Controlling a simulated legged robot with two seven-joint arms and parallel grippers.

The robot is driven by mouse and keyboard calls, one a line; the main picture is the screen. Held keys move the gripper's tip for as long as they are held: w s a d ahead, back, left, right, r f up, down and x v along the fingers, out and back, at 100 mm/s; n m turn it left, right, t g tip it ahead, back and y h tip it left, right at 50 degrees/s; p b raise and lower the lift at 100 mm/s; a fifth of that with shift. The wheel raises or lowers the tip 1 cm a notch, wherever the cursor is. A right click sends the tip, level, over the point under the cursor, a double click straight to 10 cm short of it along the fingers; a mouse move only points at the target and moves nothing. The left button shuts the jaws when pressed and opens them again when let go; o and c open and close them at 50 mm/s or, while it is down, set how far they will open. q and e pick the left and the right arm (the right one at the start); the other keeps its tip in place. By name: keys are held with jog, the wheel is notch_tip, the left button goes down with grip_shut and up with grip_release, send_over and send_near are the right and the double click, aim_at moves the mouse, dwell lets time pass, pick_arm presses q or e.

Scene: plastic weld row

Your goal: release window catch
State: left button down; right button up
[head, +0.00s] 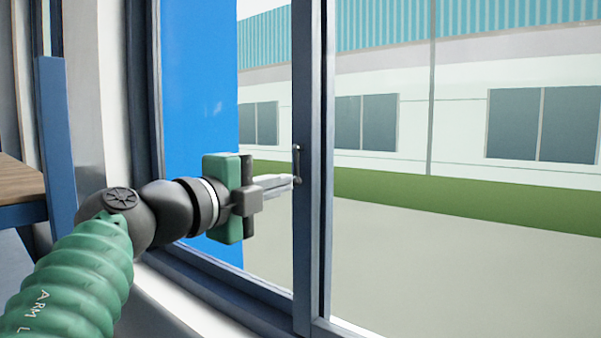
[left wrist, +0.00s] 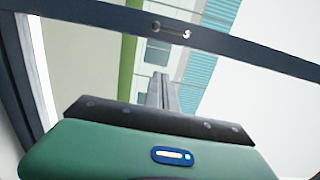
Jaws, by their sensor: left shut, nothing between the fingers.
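The window catch (head: 296,164) is a small dark handle on the dark upright bar of the window frame. It stands roughly upright in the head view. The left wrist view shows the catch (left wrist: 170,31) along the dark bar, with a bright knob at one end. My left gripper (head: 294,182) points at the bar from the left, its fingers shut and empty. In the head view the fingertips overlap the catch's lower end. In the left wrist view the fingertips (left wrist: 160,76) show a gap to the catch. My right gripper is not in view.
The blue-grey window frame (head: 312,240) runs upright beside my left gripper, with a lower rail (head: 235,283) below it. A wooden-topped surface (head: 20,182) and a blue post (head: 56,150) stand at the left. A building and grass show through the glass.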

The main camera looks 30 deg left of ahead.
aim_at(297, 165)
pick_arm(q)
jog(key=w+a+p, duration=0.1)
jog(key=w+p, duration=0.2)
jog(key=w, duration=0.1)
jog(key=w+p, duration=0.4)
jog(key=w+a+p, duration=0.1)
jog(key=w+p, duration=0.2)
jog(key=w, duration=0.1)
jog(key=shift+a+f+p, duration=0.15)
jog(key=shift+a+p, duration=0.2)
jog(key=shift+p, duration=0.05)
jog(key=shift+w+a, duration=0.1)
jog(key=shift+a, duration=0.5)
jog(key=shift+s+a+f, duration=0.1)
jog(key=shift+s+a, duration=0.25)
jog(key=shift+a, duration=0.3)
jog(key=shift+w+d+f+m, duration=0.1)
jog(key=shift+w+d+m, duration=0.1)
jog(key=shift+d+m, duration=0.2)
jog(key=shift+a+b, duration=0.15)
jog(key=shift+b, duration=0.2)
